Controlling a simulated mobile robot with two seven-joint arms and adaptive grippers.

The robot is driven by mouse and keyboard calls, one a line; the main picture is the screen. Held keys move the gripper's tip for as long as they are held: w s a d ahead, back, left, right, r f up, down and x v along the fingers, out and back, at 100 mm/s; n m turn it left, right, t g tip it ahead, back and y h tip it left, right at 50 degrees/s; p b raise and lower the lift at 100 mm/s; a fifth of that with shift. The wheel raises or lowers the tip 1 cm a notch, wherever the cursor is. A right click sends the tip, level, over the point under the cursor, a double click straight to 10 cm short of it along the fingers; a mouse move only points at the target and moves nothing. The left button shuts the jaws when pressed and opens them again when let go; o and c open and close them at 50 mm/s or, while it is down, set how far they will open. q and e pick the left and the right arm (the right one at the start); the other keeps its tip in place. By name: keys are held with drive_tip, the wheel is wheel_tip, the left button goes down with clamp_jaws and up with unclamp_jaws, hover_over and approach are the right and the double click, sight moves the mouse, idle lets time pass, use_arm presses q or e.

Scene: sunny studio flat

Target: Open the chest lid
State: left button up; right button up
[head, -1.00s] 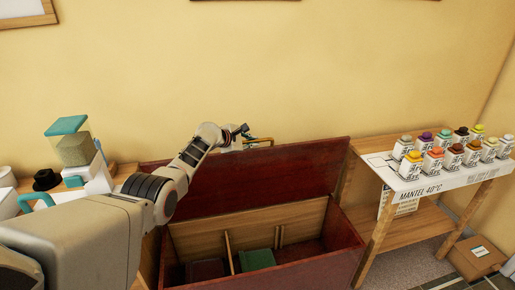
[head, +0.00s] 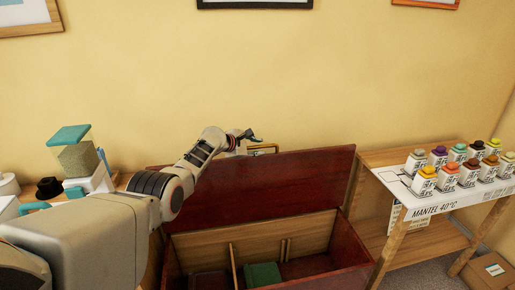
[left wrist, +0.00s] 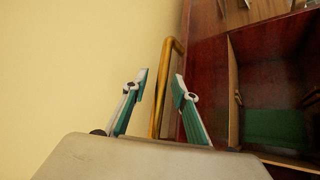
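The dark red wooden chest has its lid (head: 275,182) raised and leaning back towards the wall, and the box (head: 350,248) below stands open. A brass handle (head: 268,148) sits at the lid's top edge; it also shows in the left wrist view (left wrist: 166,75). My left gripper (head: 250,139) is at this top edge, just left of the handle in the head view. In the left wrist view the gripper (left wrist: 160,84) has its two fingers apart, with the handle bar running between them and a gap on both sides. My right gripper is not in view.
Inside the chest are a green item (head: 262,274) and wooden dividers (head: 233,268). A wooden shelf table (head: 400,155) with several lidded jars (head: 425,181) stands at the right. A dispenser (head: 77,152) and a dark hat (head: 49,187) are at the left. The wall is close behind the lid.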

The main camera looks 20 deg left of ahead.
use_arm(q)
drive_tip(key=shift+s+a, duration=0.1)
drive_tip(key=shift+s, duration=0.05)
drive_tip(key=shift+s+a+r, duration=0.15)
drive_tip(key=shift+s+a, duration=0.05)
drive_tip(key=shift+s, duration=0.1)
drive_tip(key=shift+v, duration=0.85)
drive_tip(key=v, duration=0.9)
drive_tip(key=shift+r, duration=0.2)
